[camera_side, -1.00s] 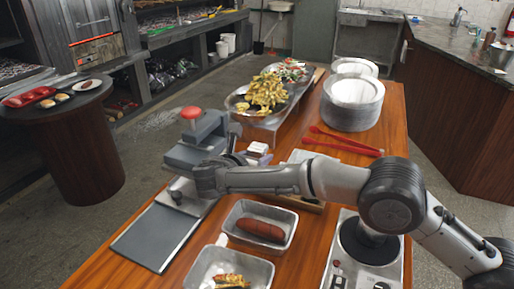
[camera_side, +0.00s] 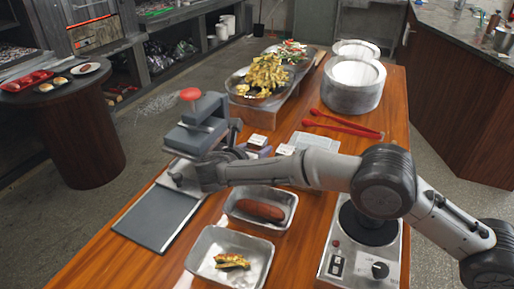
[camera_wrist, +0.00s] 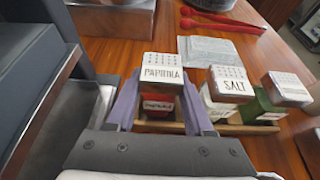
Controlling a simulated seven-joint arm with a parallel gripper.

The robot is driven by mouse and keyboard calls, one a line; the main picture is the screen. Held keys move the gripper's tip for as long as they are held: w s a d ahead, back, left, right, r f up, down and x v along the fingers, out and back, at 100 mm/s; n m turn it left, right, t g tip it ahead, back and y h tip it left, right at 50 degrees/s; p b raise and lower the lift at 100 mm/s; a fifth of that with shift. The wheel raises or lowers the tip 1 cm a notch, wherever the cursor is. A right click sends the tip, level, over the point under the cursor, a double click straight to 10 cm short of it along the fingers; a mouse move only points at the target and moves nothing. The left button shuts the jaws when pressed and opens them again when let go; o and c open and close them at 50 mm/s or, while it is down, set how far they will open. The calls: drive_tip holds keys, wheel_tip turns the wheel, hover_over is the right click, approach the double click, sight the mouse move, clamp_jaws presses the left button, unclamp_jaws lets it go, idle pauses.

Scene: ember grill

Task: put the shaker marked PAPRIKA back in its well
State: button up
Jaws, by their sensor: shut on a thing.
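The PAPRIKA shaker (camera_wrist: 160,77) has a white, dotted lid and a red body with a dark label. It stands between the two purple fingers of my gripper (camera_wrist: 160,108), which is shut on it. It is at the left end of the wooden rack (camera_wrist: 240,129). I cannot tell whether its base is down in a well or just above it. The SALT shaker (camera_wrist: 230,86) stands just to its right in the rack. In the side view my wrist hides most of the rack, and small white lids (camera_side: 257,140) show behind it.
A green-bodied shaker (camera_wrist: 268,106) stands right of SALT. A grey press with a red knob (camera_side: 190,94) is close on the left. A metal tray with a sausage (camera_side: 234,209) and another with food (camera_side: 200,262) lie in front. Red tongs (camera_side: 342,129) lie behind.

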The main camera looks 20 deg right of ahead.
drive_tip(key=o, duration=1.2)
drive_tip(key=shift+a, duration=0.1)
